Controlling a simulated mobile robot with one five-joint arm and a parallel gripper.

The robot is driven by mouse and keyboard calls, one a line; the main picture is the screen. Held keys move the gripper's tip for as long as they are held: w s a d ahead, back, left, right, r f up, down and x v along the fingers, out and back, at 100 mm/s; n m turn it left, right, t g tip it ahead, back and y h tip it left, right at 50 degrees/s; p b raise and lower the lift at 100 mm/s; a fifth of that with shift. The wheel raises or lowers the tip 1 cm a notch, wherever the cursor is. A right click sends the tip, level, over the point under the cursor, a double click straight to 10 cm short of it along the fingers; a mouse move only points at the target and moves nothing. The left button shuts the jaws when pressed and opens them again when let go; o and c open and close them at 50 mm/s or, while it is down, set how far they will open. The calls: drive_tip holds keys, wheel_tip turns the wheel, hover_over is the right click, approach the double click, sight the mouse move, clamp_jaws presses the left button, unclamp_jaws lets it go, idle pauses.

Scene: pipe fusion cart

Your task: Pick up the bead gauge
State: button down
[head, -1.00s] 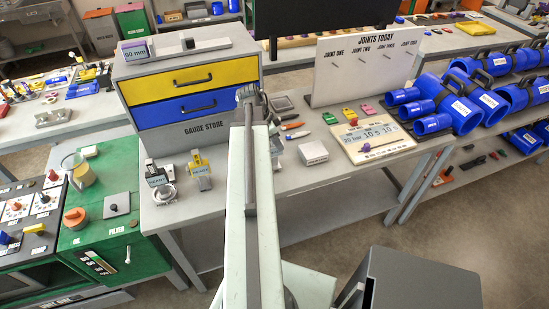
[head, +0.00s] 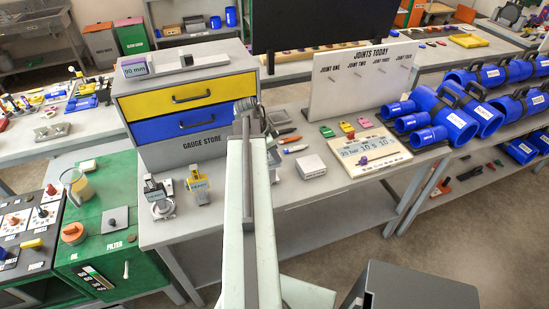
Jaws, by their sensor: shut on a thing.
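My gripper (head: 247,108) is at the far end of my raised arm, in front of the right edge of the gauge store. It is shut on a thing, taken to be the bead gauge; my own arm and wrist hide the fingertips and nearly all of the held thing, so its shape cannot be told.
The gauge store (head: 190,105) has a yellow and a blue drawer, both shut. Two small tagged tools (head: 158,196) (head: 198,186) stand in front of it. A white box (head: 311,166), a display board (head: 377,151) and blue pipe fittings (head: 427,137) are to the right.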

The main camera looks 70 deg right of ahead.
wheel_tip(320, 180, up, 9)
drive_tip(key=p, duration=0.8)
drive_tip(key=shift+r, duration=0.15)
drive_tip(key=c, duration=1.7)
unclamp_jaws()
drive_tip(key=shift+f, duration=0.2)
clamp_jaws()
